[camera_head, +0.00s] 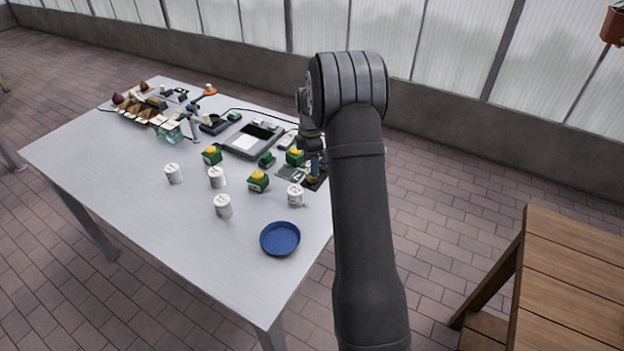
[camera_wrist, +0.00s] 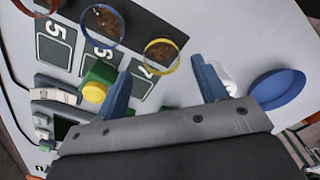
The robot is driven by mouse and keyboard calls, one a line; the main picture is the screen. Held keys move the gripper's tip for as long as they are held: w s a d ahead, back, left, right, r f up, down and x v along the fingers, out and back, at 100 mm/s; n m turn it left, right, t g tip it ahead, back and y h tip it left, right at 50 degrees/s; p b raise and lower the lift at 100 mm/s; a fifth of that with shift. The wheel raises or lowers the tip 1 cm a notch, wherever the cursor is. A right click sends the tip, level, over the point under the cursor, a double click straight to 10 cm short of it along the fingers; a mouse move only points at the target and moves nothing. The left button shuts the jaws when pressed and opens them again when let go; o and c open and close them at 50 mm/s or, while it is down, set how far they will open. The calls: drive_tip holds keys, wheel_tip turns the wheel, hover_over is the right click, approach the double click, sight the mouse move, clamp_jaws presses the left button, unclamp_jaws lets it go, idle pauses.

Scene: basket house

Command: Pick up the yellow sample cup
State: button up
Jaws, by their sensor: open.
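The yellow sample cup (camera_wrist: 156,69) shows in the wrist view as a round yellow-rimmed cup with brown, grainy contents. It stands by the dark mat's square marked 7. My gripper (camera_wrist: 161,67) is open, its two blue fingers apart, one on each side of the cup in the picture. I cannot tell how high the fingers are above it, and neither finger visibly touches it. In the head view my gripper (camera_head: 315,165) is at the table's right end, partly behind my arm, and I cannot make out the yellow cup there.
A blue-rimmed cup (camera_wrist: 87,36) and a red-rimmed cup (camera_wrist: 55,5) stand nearby. A green block with a yellow top (camera_wrist: 97,90) is close to the left finger. A white cup (camera_wrist: 226,76) is by the right finger. A blue dish (camera_head: 280,239) lies near the table's (camera_head: 130,215) front edge.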

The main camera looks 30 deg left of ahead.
drive_tip(key=shift+d+f, duration=0.2)
drive_tip(key=shift+f, duration=2.55)
drive_tip(key=shift+c, duration=0.5)
drive_tip(key=c, duration=1)
